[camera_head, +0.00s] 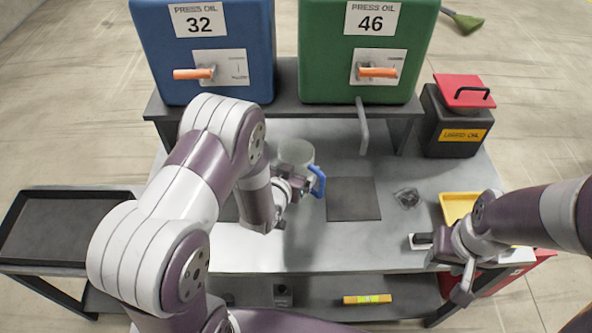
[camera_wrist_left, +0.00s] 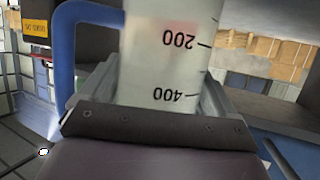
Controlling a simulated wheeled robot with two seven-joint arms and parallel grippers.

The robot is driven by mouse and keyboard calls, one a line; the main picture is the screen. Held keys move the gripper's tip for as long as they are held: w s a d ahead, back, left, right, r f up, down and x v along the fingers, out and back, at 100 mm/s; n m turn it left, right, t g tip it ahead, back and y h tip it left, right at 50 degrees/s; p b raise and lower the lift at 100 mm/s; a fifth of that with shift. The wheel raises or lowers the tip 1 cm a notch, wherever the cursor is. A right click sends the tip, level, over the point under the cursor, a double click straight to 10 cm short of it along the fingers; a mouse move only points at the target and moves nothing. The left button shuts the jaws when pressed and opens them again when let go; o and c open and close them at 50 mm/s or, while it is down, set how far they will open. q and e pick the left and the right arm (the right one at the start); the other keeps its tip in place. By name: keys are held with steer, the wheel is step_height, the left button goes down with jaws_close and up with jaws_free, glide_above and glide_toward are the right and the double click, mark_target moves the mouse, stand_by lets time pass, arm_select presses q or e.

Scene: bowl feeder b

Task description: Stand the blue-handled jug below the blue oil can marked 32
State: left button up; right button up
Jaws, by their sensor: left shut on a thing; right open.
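The blue oil can marked 32 (camera_head: 205,55) stands on a raised shelf at the back left, with an orange-handled tap on its front. The jug (camera_head: 297,153) is clear with a blue handle (camera_head: 318,182), in the middle of the bench. My left gripper (camera_head: 292,184) is shut on the jug. In the left wrist view the jug's wall (camera_wrist_left: 165,65) with marks 200 and 400 sits between the fingers, its blue handle (camera_wrist_left: 66,60) at left. Whether its base touches the bench is hidden. My right gripper (camera_head: 440,262) is open and empty at the bench's front right.
A green oil can marked 46 (camera_head: 366,50) stands right of the blue one, with a spout pipe (camera_head: 362,127) hanging down. A dark mat (camera_head: 353,199) lies on the bench. A red-lidded black box (camera_head: 455,120), a yellow tray (camera_head: 458,205) and a black tray (camera_head: 65,228) flank it.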

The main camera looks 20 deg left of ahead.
arm_select(q)
steer(key=w+a+f, duration=0.2)
steer(key=shift+w+a+f, duration=0.15)
steer(key=shift+w+a, duration=0.05)
steer(key=shift+a, duration=0.15)
steer(key=f, duration=0.3)
steer(key=shift+s+a+f, duration=0.15)
steer(key=shift+s+f, duration=0.05)
steer(key=shift+f, duration=0.3)
steer(key=shift+w, duration=0.2)
arm_select(e)
steer(key=shift+w+d, duration=0.1)
steer(key=shift+w, duration=0.25)
arm_select(q)
steer(key=shift+f, duration=0.15)
steer(key=shift+s+f, duration=0.1)
steer(key=o, duration=0.8)
arm_select(e)
steer(key=shift+s, duration=0.1)
